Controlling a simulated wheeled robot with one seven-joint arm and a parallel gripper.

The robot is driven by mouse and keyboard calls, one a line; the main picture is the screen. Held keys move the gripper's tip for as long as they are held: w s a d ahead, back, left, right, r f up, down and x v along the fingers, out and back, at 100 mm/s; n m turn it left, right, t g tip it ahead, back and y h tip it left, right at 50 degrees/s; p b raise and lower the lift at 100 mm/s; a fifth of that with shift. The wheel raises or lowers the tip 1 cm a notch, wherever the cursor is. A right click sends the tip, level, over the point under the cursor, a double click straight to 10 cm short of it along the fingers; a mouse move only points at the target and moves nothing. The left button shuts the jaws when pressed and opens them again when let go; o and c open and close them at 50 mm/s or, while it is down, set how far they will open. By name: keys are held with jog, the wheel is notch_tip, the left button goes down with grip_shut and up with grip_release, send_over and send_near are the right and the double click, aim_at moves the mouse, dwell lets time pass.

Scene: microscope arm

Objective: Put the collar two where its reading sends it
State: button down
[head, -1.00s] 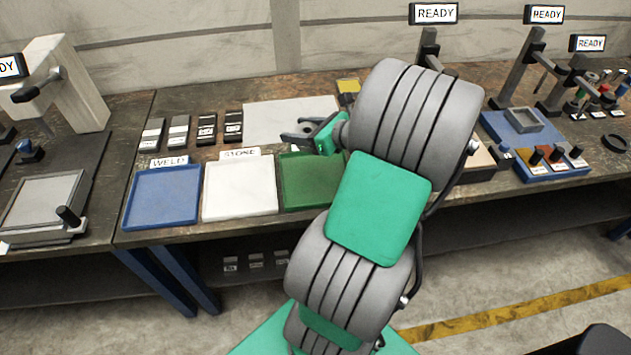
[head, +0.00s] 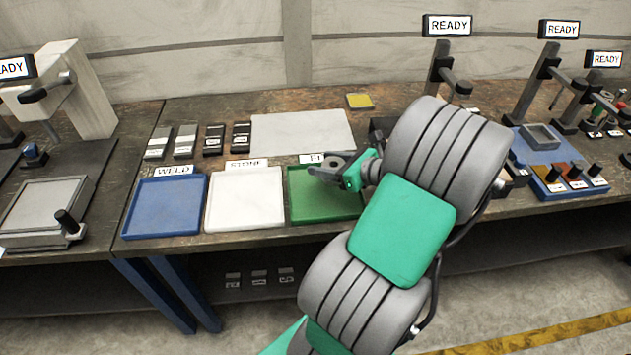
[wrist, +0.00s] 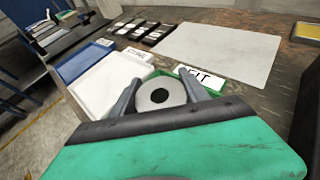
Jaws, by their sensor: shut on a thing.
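My gripper (head: 330,172) is shut on a grey ring-shaped collar, which shows in the wrist view (wrist: 145,96) between the two fingers, with a dark hole in its middle. Gripper and collar are over the back part of the green tray (head: 312,218), apparently above its floor. The green tray's label (wrist: 185,73) is partly covered; its end seems to read "IT". To the left are the white tray (head: 240,205), whose label seems to read "STONE", and the blue tray (head: 160,208), labelled "WELD". All three trays look empty where visible.
Several small dark and grey labelled blocks (head: 214,140) stand behind the trays. A pale flat sheet (head: 300,133) lies behind the green tray. A yellow pad (head: 359,100) is at the back. Stations with READY signs (head: 447,25) stand at the right.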

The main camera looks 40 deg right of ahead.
aim_at(316, 187)
jog(key=shift+w+a+f, duration=0.2)
jog(key=shift+w+f, duration=0.2)
jog(key=shift+f, duration=0.1)
jog(key=shift+w+a+f, duration=0.2)
jog(key=shift+w+f, duration=0.15)
jog(key=shift+f, duration=0.1)
jog(key=f, duration=0.4)
jog(key=shift+w+a+f+b, duration=0.1)
jog(key=shift+w+a+b, duration=0.1)
jog(key=shift+w+b, duration=0.2)
jog(key=c, duration=0.6)
grip_release()
jog(key=shift+f, duration=0.1)
